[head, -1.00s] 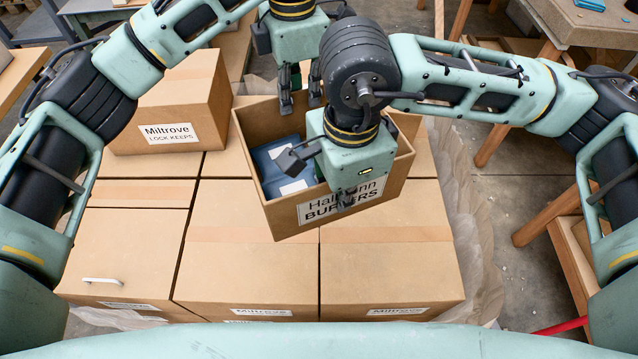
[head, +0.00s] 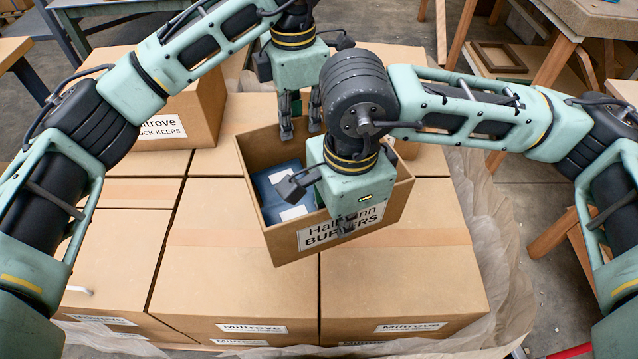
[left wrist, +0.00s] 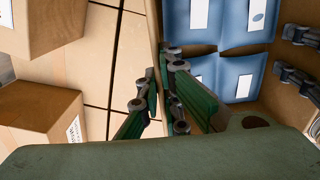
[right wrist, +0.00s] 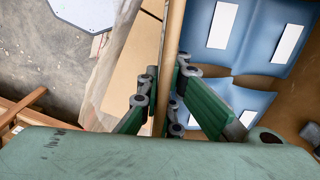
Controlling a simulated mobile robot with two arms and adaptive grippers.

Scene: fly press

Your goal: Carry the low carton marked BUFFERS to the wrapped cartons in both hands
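The low open carton marked BUFFERS (head: 285,243) is held above the tops of the wrapped cartons (head: 235,265) and looks slightly tilted. Blue packs with white labels (head: 275,190) lie inside it. My left gripper (head: 300,128) is at its far wall; the left wrist view shows the fingers (left wrist: 160,95) on either side of that wall. My right gripper (head: 318,208) is at the near wall; the right wrist view shows its fingers (right wrist: 160,95) pinching that wall. Whether the carton's underside touches the cartons below is hidden.
A carton marked LOCK KEEPS (head: 165,122) stands on the cartons at left. Crumpled clear wrap (head: 495,225) hangs along the right side. Wooden benches and trestles (head: 560,60) stand at the right, with bare floor between.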

